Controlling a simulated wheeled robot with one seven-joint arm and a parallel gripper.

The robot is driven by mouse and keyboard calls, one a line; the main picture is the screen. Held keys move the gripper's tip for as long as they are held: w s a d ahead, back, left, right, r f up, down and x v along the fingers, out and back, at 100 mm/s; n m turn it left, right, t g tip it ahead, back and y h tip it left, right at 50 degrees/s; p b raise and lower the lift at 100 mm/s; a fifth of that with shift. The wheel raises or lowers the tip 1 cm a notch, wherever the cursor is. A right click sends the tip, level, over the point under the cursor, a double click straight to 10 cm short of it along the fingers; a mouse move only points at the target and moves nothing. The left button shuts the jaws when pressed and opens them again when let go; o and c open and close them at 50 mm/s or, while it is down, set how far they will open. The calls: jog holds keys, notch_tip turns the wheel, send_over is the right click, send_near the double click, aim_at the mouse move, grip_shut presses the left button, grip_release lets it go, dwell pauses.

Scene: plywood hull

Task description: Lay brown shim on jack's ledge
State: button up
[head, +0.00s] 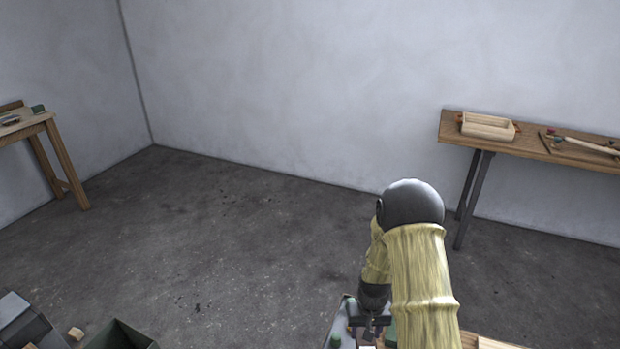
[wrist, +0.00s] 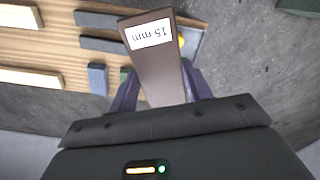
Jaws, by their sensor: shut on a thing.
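A long flat brown shim (wrist: 158,62) with a white "15 mm" label fills the middle of the wrist view. The label appears upside down there. My gripper (wrist: 160,92) is shut on the shim's near part, with one finger on each side, and the far end sticks out beyond the fingers. In the head view my gripper (head: 370,324) is low at the bottom edge, partly hidden by my arm, and the shim cannot be made out clearly. I cannot identify the jack or its ledge in either view.
Below the shim, a wooden surface holds pale wooden strips (wrist: 32,78) and dark blue-grey pieces (wrist: 97,78). A green open box (head: 118,338) and a small wooden block (head: 76,333) are at lower left. The middle floor is clear.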

jog(key=r+p, duration=0.4)
jog(key=shift+s+d+r, duration=0.2)
jog(key=shift+s, duration=0.2)
jog(key=shift+s+a+r+p, duration=0.2)
jog(key=shift+r+p, duration=0.5)
jog(key=shift+p, duration=0.55)
jog(key=shift+d+f, duration=0.1)
jog(key=s+f, duration=0.3)
jog(key=f, duration=1.2)
jog(key=shift+s, duration=0.4)
